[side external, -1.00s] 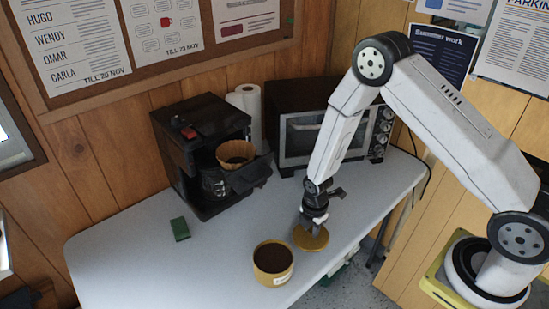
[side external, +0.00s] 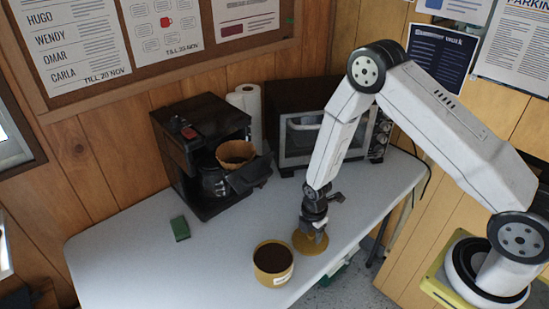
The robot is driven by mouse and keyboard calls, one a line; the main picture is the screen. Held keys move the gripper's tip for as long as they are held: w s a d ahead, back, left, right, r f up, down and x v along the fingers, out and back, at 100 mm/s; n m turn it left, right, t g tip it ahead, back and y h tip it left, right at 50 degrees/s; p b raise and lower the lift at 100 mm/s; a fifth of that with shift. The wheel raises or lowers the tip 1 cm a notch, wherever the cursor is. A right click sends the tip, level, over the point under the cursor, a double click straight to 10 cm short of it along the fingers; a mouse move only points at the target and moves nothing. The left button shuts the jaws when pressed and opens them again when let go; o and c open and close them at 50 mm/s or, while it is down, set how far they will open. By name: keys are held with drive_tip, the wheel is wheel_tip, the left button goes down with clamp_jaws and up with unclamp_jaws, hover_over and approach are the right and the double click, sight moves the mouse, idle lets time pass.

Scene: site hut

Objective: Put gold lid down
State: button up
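The gold lid (side external: 301,243) is a round disc near the right front edge of the white table, to the right of the gold canister. It looks flat and at table level, but I cannot tell whether it touches the tabletop. My gripper (side external: 314,231) points down right over the lid, its fingertips at the lid's top. The fingers are small and dark here, so I cannot tell whether they still grip the lid. The gold canister (side external: 273,273) stands upright and uncovered, with dark contents and a white label.
A black coffee maker (side external: 200,140) with a brown filter basket (side external: 236,153) stands at the back, beside a paper roll (side external: 247,105) and a toaster oven (side external: 300,140). A green block (side external: 180,228) lies on the left of the table (side external: 130,265). The middle of the table is clear.

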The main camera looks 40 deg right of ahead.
drive_tip(key=shift+r, duration=0.15)
wheel_tip(320, 180, up, 12)
idle(1.0)
drive_tip(key=shift+r, duration=0.1)
idle(0.5)
wheel_tip(320, 180, up, 7)
drive_tip(key=m+t, duration=0.1)
drive_tip(key=m, duration=0.7)
hover_over(312, 235)
drive_tip(key=s, duration=0.3)
drive_tip(key=s+r+m+t, duration=0.1)
drive_tip(key=s+r+m, duration=0.4)
drive_tip(key=m, duration=0.5)
drive_tip(key=shift+s+r+t, duration=0.2)
drive_tip(key=shift+s+t, duration=0.1)
drive_tip(key=shift+s, duration=0.4)
